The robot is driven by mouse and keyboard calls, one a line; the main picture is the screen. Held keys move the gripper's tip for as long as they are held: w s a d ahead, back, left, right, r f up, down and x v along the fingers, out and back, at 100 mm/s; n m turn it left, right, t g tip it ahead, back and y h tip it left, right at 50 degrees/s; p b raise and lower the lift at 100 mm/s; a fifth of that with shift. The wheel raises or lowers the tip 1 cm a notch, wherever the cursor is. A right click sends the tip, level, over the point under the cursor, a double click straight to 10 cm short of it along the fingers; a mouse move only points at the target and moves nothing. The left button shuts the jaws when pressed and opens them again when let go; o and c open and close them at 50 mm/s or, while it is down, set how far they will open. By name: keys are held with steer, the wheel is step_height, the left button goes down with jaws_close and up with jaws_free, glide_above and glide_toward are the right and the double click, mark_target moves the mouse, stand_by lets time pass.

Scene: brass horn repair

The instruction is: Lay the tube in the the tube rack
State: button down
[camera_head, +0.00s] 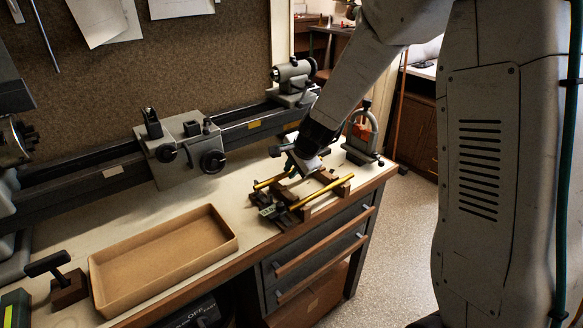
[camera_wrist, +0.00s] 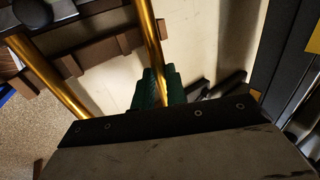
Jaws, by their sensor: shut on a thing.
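My gripper (camera_head: 293,172) points down over the tube rack, and its green fingertips (camera_wrist: 157,88) are shut on a brass tube (camera_wrist: 149,35). A short end of this tube (camera_head: 267,183) shows left of my gripper in the head view. The brown wooden tube rack (camera_head: 346,187) stands near the bench's right front edge. A second brass tube (camera_head: 325,189) lies across the rack's front side and shows at left in the wrist view (camera_wrist: 45,77). The held tube is beside the rack's wooden bars (camera_wrist: 100,50); I cannot tell whether it touches them.
An empty cardboard-coloured tray (camera_head: 163,260) lies left of the rack. A lathe with a grey carriage (camera_head: 182,155) runs along the back. A grey arched tool (camera_head: 364,137) stands right behind the rack. The bench edge drops off close in front of the rack.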

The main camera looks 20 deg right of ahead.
steer(key=shift+f, duration=0.8)
stand_by(0.4)
steer(key=c, duration=1.3)
jaws_free()
steer(key=shift+c, duration=0.2)
